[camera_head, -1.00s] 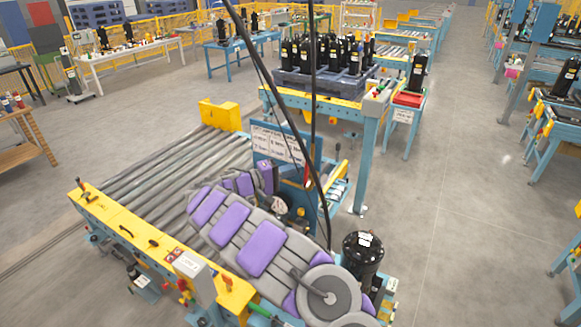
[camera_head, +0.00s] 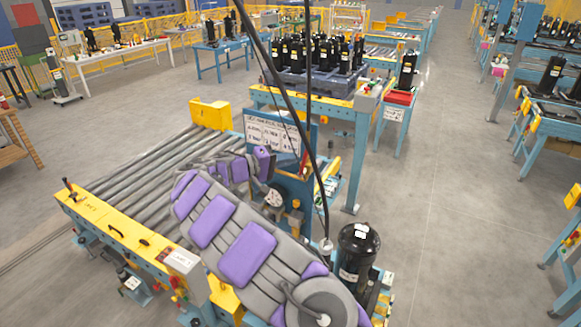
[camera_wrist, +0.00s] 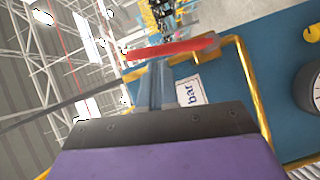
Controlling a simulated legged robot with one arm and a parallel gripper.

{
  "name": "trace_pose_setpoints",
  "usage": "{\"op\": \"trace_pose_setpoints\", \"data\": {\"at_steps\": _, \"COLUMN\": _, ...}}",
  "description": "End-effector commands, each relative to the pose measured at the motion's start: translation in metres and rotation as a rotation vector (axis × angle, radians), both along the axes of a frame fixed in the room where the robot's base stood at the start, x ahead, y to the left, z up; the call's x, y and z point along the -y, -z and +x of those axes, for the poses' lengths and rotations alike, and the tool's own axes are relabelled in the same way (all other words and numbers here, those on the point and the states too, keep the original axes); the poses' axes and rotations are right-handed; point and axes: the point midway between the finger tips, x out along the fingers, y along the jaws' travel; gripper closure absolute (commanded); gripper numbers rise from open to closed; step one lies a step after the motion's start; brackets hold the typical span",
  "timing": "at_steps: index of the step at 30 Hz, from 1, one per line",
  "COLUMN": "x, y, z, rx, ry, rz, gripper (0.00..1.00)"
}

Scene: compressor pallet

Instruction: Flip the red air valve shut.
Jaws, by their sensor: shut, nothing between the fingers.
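The red valve lever (camera_wrist: 170,48) lies across the top of the wrist view, slightly tilted, in front of a blue panel (camera_wrist: 225,70). In the head view the red lever (camera_head: 304,160) is a small strip at the right edge of the panel's whiteboard. My gripper (camera_wrist: 155,68) is shut and empty; its fingertips are right at the lever's lower edge in the wrist view. Whether they touch it I cannot tell. In the head view my arm reaches to the panel, and the fingertips cannot be made out.
A yellow pipe (camera_wrist: 252,92) and a label reading "bar" (camera_wrist: 190,91) are beside the lever, with a gauge (camera_wrist: 310,90) at the right edge. A black compressor (camera_head: 357,250) stands right of my arm. Dark cables hang across the head view. The floor aisle at right is clear.

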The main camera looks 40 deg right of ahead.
Motion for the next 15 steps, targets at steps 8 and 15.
{"op": "trace_pose_setpoints", "data": {"at_steps": 8, "x": 0.022, "y": 0.008, "z": -0.015, "rx": 0.218, "ry": 0.0, "rz": 0.098, "gripper": 1.0}}
{"op": "trace_pose_setpoints", "data": {"at_steps": 15, "x": 0.033, "y": 0.012, "z": -0.03, "rx": 0.423, "ry": 0.001, "rz": 0.186, "gripper": 1.0}}
